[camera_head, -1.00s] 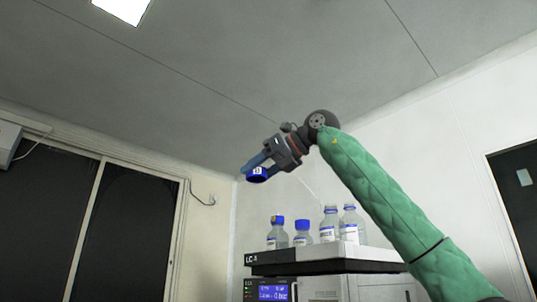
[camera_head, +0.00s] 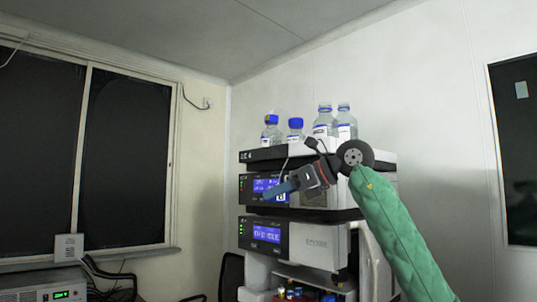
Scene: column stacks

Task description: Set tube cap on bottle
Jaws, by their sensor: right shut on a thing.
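My right gripper (camera_head: 277,191) is shut on a blue cap (camera_head: 281,197), which is partly lost against the blue display behind it. It shows in front of the upper instrument, lower in the picture than the bottles. Two clear bottles without caps, a left one (camera_head: 324,122) and a right one (camera_head: 346,125), stand upright on top of the stack. Left of them stand two bottles with blue caps, one at the far left (camera_head: 271,134) and a shorter one (camera_head: 296,132). My left gripper is not in view.
The bottles stand on a dark-edged top tray (camera_head: 264,155) of an instrument stack. A lower instrument (camera_head: 318,245) sits beneath, with small coloured items (camera_head: 296,293) below it. A grey box (camera_head: 40,284) and cables are at the lower left.

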